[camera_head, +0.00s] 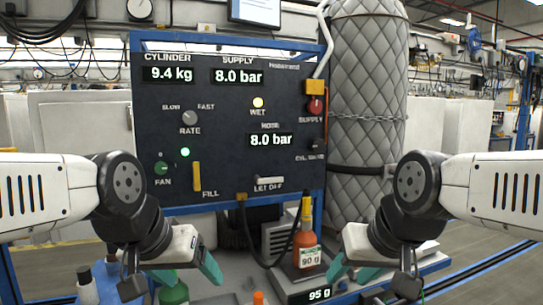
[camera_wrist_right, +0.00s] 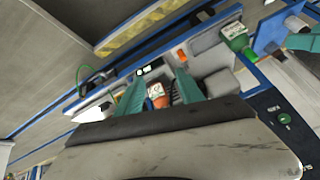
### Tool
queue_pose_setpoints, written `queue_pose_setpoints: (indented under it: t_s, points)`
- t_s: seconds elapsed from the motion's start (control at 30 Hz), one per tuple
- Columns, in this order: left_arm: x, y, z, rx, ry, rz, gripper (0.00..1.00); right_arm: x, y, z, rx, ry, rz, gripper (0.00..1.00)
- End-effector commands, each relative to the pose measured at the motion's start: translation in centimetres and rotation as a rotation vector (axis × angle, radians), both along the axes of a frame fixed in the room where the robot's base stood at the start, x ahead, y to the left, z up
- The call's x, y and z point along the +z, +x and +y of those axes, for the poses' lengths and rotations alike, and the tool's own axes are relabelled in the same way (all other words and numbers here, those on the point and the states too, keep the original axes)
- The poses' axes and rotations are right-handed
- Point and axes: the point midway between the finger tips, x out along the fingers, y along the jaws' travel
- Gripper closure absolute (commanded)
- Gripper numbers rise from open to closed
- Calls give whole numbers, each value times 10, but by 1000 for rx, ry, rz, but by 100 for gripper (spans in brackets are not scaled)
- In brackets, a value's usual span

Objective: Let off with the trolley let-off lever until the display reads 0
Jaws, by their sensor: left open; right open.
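The let-off lever (camera_head: 268,182), a pale horizontal bar, sits low on the dark panel (camera_head: 225,110) above the label LET OFF. The hose display (camera_head: 271,140) reads 8.0 bar. The supply display (camera_head: 238,76) also reads 8.0 bar, and the cylinder display (camera_head: 168,74) reads 9.4 kg. My left gripper (camera_head: 188,272) is open and empty, below and left of the panel. My right gripper (camera_head: 356,271) is open and empty, below and right of the lever and apart from it. Its teal fingers also show in the right wrist view (camera_wrist_right: 160,86).
An orange bottle (camera_head: 306,250) marked 90 g stands on a scale (camera_head: 318,294) reading 95 g, between my grippers. A black hose (camera_head: 247,235) hangs below the panel. A yellow fill lever (camera_head: 196,176) and red supply knob (camera_head: 316,105) are on the station. A quilted cylinder (camera_head: 365,60) stands right.

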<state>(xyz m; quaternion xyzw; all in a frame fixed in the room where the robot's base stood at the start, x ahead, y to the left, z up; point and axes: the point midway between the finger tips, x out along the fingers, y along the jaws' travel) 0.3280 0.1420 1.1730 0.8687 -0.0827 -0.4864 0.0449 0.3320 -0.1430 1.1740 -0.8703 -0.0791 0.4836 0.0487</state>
Motion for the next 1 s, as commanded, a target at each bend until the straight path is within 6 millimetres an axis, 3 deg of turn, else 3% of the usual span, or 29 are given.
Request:
queue_pose_setpoints:
  t_s: [0.07,0.17,0.37,0.5,0.7,0.83,1.0]
  points:
    - [0,0,0,0,0,0,25,4,17,0,-37,10,-17,58]
    - [0,0,0,0,0,0,25,13,61,1,-129,48,-71,58]
    - [0,0,0,0,0,0,25,33,188,17,-351,251,-242,58]
    - [0,0,0,0,0,0,25,38,272,38,-460,477,-344,58]
    - [0,0,0,0,0,0,25,33,368,72,-564,893,-414,58]
    - [0,0,0,0,0,0,25,28,405,86,-601,1145,-417,58]
    - [0,0,0,0,0,0,25,26,427,94,-618,1342,-406,58]
